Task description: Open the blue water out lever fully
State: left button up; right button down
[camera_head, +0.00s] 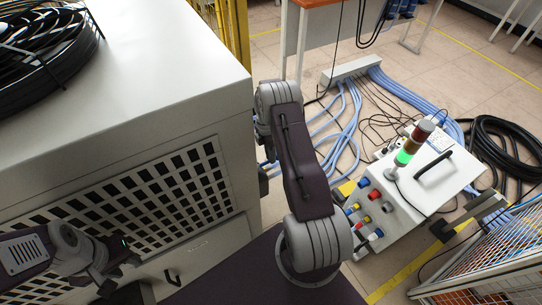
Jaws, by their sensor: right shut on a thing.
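The blue water out lever cannot be made out; the right side of the large grey cabinet (225,130) is turned away and partly behind my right arm. My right arm bends down beside that cabinet's right edge. Only a small dark part of my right gripper (263,182) shows there, close to the cabinet side. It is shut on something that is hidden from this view. My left gripper (121,268) is at the lower left, in front of the cabinet's grille. Its dark fingers look spread apart, with nothing seen between them.
A white control box (425,190) with coloured knobs and a lit signal tower (411,146) stands on the floor at the right. Blue hoses (415,97) and black cables (510,140) lie around it. A black fan or coil (40,45) sits on the cabinet. A wire-mesh fence (495,265) is at lower right.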

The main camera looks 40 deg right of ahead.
jog(key=shift+w+r, duration=0.1)
jog(key=c, duration=1.4)
grip_release()
jog(key=shift+c, duration=0.2)
notch_tip(320, 180, up, 9)
jog(key=w+p, duration=0.1)
jog(key=shift+w, duration=0.35)
jog(key=shift+d, duration=0.1)
